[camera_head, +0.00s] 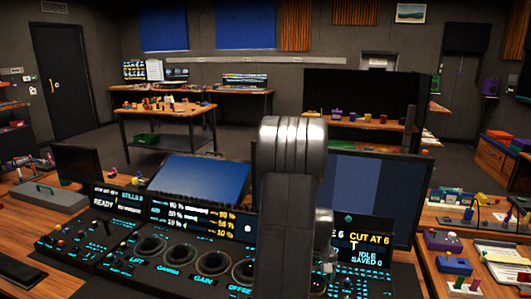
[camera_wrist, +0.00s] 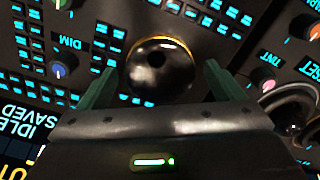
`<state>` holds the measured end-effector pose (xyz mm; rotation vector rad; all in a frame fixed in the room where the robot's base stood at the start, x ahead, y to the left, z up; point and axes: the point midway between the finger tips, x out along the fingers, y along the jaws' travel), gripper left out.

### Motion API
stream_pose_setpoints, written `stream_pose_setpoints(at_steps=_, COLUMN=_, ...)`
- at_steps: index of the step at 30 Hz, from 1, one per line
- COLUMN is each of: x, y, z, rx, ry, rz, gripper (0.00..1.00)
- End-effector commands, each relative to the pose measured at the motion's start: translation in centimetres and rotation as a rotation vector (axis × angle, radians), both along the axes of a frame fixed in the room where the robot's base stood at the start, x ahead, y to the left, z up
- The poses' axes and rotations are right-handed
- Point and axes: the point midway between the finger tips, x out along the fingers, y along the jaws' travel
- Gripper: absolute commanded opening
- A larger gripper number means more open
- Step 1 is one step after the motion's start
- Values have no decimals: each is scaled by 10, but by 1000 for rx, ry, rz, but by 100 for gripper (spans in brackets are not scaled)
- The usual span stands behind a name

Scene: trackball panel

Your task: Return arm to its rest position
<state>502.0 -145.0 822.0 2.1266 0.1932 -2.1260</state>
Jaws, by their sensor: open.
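My gripper (camera_wrist: 159,70) is open in the wrist view, its two green fingers apart and nothing held between them. A dark glossy ball with a gold ring (camera_wrist: 160,52) shows between and beyond the fingertips; I cannot tell the gap to it. The control panel (camera_head: 100,257) stands in front of me in the head view, with a row of dark trackballs (camera_head: 181,257) labelled lift, gamma, gain and offset. My arm (camera_head: 285,215) rises over the panel right of centre and hides part of it. In the head view the gripper is mostly hidden by the arm.
Near the fingers, the wrist view shows a blue-tipped DIM knob (camera_wrist: 57,68), a pink-tipped knob (camera_wrist: 266,86) and lit buttons. Monitors (camera_head: 370,192) stand behind the panel. A cluttered side table (camera_head: 432,217) is at right. Open floor (camera_head: 110,160) lies beyond at left.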

Motion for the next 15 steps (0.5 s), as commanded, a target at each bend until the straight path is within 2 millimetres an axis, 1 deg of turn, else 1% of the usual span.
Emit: stream_pose_setpoints(at_steps=15, x=-1, y=1, z=1, rx=1, ry=1, rz=424, gripper=88)
